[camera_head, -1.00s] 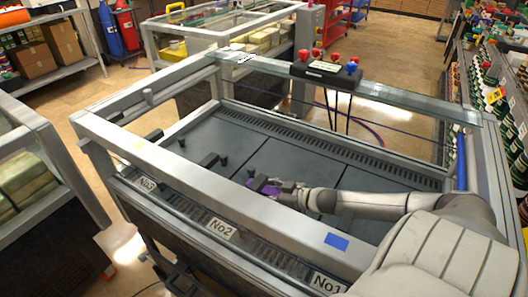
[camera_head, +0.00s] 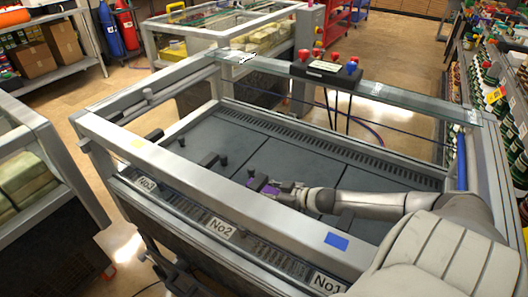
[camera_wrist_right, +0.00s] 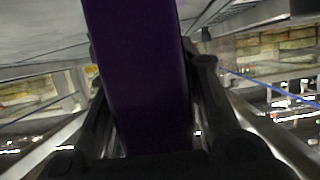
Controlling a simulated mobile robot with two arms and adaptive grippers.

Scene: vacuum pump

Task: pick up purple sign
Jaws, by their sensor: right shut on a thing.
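The purple sign (camera_head: 269,189) shows as a small purple patch inside the metal frame, low over the dark panels. In the right wrist view the purple sign (camera_wrist_right: 142,75) is large, standing between the two fingers and running out of the top of the picture. My right gripper (camera_head: 266,187) reaches in from the right of the head view and is shut on the sign; its fingers (camera_wrist_right: 148,110) lie along both sides of it. Part of the sign is hidden behind the gripper and the frame rail. My left gripper is not in view.
The metal frame's front rail (camera_head: 200,178) runs close in front of my right gripper. Black knobs (camera_head: 223,160) stand on the dark panels (camera_head: 300,152) to its left. A button box (camera_head: 326,70) sits on the back rail. A blue patch (camera_head: 337,241) is on the front rail.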

